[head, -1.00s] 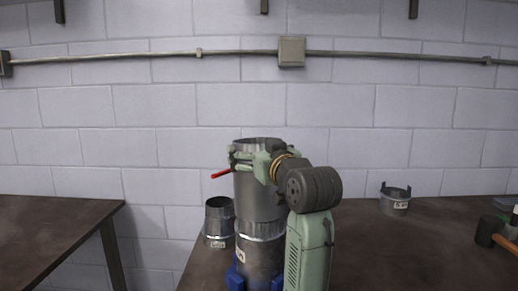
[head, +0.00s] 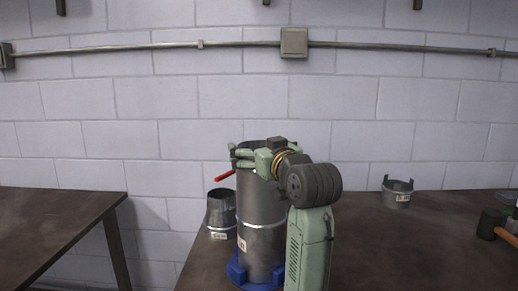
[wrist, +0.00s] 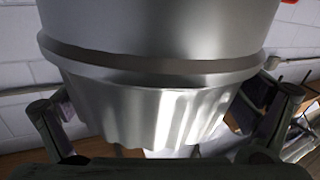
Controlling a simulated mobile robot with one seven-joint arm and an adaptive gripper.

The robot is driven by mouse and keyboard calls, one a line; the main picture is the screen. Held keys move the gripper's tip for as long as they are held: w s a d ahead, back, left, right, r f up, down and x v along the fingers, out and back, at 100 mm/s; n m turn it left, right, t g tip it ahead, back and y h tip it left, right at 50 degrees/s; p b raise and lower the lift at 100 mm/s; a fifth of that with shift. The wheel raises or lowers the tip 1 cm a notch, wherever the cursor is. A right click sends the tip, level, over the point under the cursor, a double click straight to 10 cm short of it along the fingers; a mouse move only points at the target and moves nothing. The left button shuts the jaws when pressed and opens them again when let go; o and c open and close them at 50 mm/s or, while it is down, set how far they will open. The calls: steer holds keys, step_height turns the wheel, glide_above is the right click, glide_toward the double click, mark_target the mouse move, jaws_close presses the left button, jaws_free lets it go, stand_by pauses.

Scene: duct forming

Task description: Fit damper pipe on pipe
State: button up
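The damper pipe (head: 260,200) is a grey metal cylinder with a red handle (head: 225,176) sticking out to its left. It stands upright in line above the lower pipe (head: 264,250), which sits in a blue holder (head: 240,275) on the table. A seam shows where they meet; how deeply they overlap, I cannot tell. My gripper (head: 252,158) is around the damper pipe near its top and appears shut on it. In the wrist view, a metal pipe section with a raised bead and crimped end (wrist: 150,105) fills the space between my fingers.
A tapered metal reducer (head: 221,213) stands close to the left of the stack. A short collar with tabs (head: 397,194) is at the back right. A hammer (head: 493,224) lies at the right edge. Another table (head: 55,225) stands left, across a gap.

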steer(key=v, duration=1.2)
